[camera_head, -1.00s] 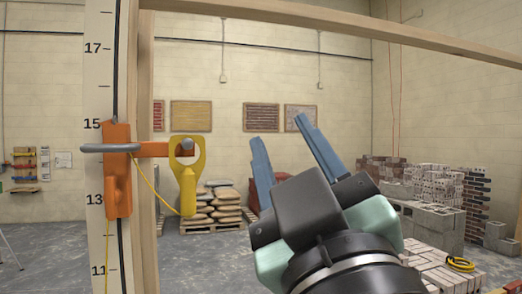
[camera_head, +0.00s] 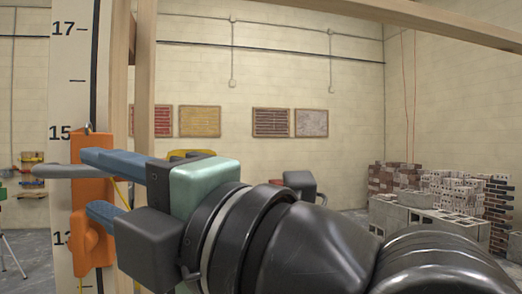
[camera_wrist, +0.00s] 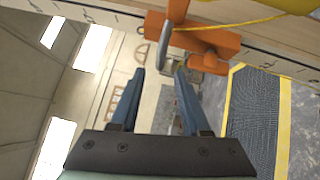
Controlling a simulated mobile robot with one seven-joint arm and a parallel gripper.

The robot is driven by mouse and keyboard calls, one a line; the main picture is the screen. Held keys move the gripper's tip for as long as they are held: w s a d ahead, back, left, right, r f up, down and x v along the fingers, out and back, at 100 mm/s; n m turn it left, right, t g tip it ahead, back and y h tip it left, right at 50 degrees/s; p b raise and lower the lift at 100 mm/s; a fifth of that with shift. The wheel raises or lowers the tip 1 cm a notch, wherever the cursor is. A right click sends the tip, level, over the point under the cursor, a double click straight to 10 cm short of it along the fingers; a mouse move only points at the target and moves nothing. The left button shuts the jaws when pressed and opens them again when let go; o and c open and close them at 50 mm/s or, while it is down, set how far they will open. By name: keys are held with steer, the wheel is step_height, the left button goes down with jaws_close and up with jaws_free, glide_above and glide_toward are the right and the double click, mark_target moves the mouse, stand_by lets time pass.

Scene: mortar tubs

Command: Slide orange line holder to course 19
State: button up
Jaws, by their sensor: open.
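The orange line holder (camera_head: 93,250) sits on the white scale pole (camera_head: 62,100), its body spanning roughly from mark 15 to just below 13. A grey handle (camera_head: 50,171) sticks out to its left and shows in the wrist view (camera_wrist: 165,42). My gripper (camera_head: 90,182) is open, its blue fingers reaching toward the holder, one above the other. In the wrist view the fingers (camera_wrist: 160,78) stand apart below the grey handle and orange body (camera_wrist: 215,40), with nothing between the tips. Contact cannot be told. My gripper hides part of the holder and its side arm.
A yellow piece (camera_head: 190,154) beside the holder is mostly hidden by my gripper; its yellow line (camera_wrist: 235,24) crosses the holder in the wrist view. Wooden posts (camera_head: 143,60) stand just right of the pole. Brick and block stacks (camera_head: 440,200) stand far right.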

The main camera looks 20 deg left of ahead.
mark_target(72, 170)
steer(key=p+x, duration=0.2)
steer(key=x, duration=0.4)
steer(key=shift+a+r, duration=0.15)
steer(key=shift+w+a+p, duration=0.3)
steer(key=shift+a+p, duration=0.05)
steer(key=shift+a, duration=0.3)
jaws_close()
stand_by(0.6)
